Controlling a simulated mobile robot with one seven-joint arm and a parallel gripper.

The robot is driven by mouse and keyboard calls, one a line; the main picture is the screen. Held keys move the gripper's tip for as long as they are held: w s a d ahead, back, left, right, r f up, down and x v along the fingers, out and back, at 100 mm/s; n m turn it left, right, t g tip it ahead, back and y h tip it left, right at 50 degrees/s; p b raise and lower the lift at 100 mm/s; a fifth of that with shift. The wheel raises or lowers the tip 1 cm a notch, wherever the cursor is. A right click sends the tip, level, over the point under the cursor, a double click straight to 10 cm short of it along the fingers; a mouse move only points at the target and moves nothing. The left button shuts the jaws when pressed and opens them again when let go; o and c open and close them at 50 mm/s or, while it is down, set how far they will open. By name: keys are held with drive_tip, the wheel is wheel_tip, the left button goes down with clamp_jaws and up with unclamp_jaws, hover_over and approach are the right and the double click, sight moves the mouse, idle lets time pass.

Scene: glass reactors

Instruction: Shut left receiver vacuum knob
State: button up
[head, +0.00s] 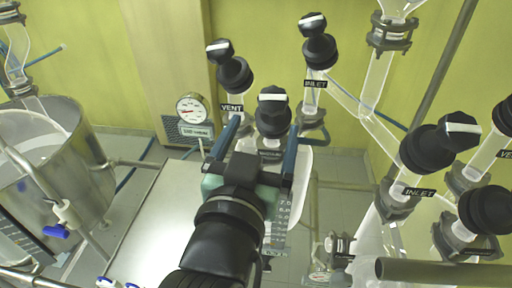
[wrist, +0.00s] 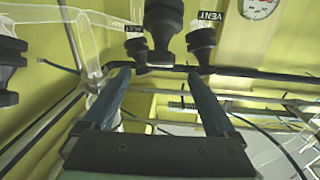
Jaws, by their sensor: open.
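The left receiver's vacuum knob (head: 273,113) is black with a pale bar on top. It stands in the middle of the left group of valves, and the small label below it is too small to read for sure. My gripper (head: 263,124) is open, with one blue-grey finger on each side of this knob in the head view. In the wrist view the knob (wrist: 163,22) shows above and between the fingertips of my gripper (wrist: 160,72). I see no finger clearly touching it. Part of the glass receiver (head: 295,190) is hidden behind my gripper.
The VENT knob (head: 230,70) stands close at the left and the INLET knob (head: 318,50) close at the right. A pressure gauge (head: 192,108) is behind. A second valve group with its own INLET knob (head: 435,145) is at right. A steel vessel (head: 70,140) stands at left.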

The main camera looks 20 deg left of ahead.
drive_tip(key=shift+s+d+p, duration=0.15)
drive_tip(key=shift+s+p, duration=0.75)
drive_tip(key=shift+p, duration=0.25)
drive_tip(key=shift+s+d+p, duration=0.15)
drive_tip(key=shift+s+p, duration=0.75)
drive_tip(key=shift+p, duration=0.25)
